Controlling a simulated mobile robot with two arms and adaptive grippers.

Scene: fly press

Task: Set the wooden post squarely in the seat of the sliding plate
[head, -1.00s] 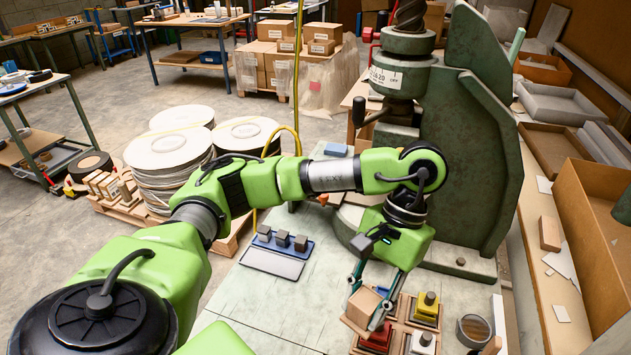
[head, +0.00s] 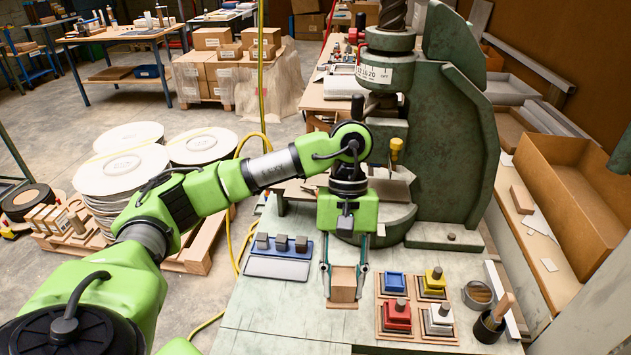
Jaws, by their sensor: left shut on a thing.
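The wooden post (head: 343,287), a light brown block, is between the two fingers of my left gripper (head: 344,268), which is shut on it. The gripper points down and holds the post upright over the front of the bench, left of a wooden tray of coloured blocks. I cannot tell whether the post's bottom touches the bench. A grey plate (head: 391,183) lies at the press below the ram, behind the gripper. My arm covers part of it, and its seat cannot be made out. My right gripper is not in view.
The wooden tray (head: 416,310) holds blue, yellow, red and white blocks close right of the post. A blue tray (head: 279,256) with dark blocks is to the left. The green press (head: 460,130) stands behind. A dark cup (head: 489,327) stands at the front right.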

